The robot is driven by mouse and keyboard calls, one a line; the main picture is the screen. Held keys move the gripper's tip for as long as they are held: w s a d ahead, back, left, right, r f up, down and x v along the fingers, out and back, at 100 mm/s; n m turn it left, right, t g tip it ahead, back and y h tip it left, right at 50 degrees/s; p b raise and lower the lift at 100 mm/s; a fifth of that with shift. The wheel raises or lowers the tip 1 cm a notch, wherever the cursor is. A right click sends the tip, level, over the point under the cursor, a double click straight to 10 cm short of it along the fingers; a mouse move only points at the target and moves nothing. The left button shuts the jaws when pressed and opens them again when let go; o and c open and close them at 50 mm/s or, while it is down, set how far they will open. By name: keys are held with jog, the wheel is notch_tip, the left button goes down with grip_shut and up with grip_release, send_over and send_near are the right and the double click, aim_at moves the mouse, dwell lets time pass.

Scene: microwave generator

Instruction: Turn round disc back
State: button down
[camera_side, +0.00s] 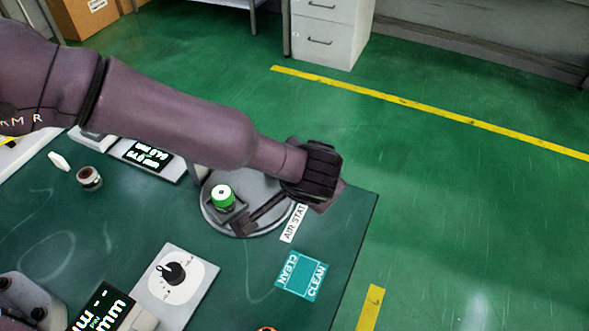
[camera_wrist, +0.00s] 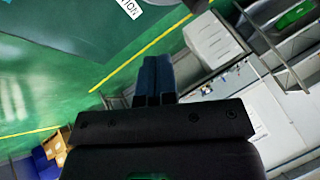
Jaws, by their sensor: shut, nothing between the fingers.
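The round disc (camera_side: 257,190) is light grey and lies flat near the table's right edge in the side view. A green-capped, round-topped piece (camera_side: 222,196) stands on a small dark square mount on the disc. A dark bar (camera_side: 262,214) runs across the disc toward its right side. My gripper (camera_side: 318,180) is at the disc's right edge and partly covers it; I cannot tell whether it touches. In the wrist view my gripper's fingers (camera_wrist: 157,70) are together and empty, and the disc does not show there.
An AIR STATION label (camera_side: 294,222) and a teal CLEAN mat (camera_side: 301,275) lie near the disc. A dial panel (camera_side: 176,285) and display (camera_side: 147,154) stand to the left. Open green floor (camera_side: 450,190) and a white cabinet (camera_side: 327,35) lie beyond the table.

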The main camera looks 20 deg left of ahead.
jog(key=x, duration=0.7)
jog(key=shift+w+a+f, duration=0.1)
jog(key=shift+w+f, duration=0.1)
jog(key=shift+f, duration=0.05)
jog(key=shift+w+a+f, duration=0.1)
jog(key=shift+w+a, duration=0.15)
jog(key=shift+a, duration=0.35)
jog(key=shift+w+a, duration=0.3)
jog(key=shift+a, duration=0.25)
jog(key=shift+w+a, duration=0.3)
jog(key=shift+a, duration=0.45)
jog(key=w+a+n+g+y, duration=0.1)
jog(key=n, duration=0.2)
jog(key=shift+w+a+y, duration=0.15)
jog(key=shift+w+y, duration=0.05)
jog(key=shift+y, duration=0.1)
jog(key=shift+w+a, duration=0.25)
jog(key=shift+a, duration=0.15)
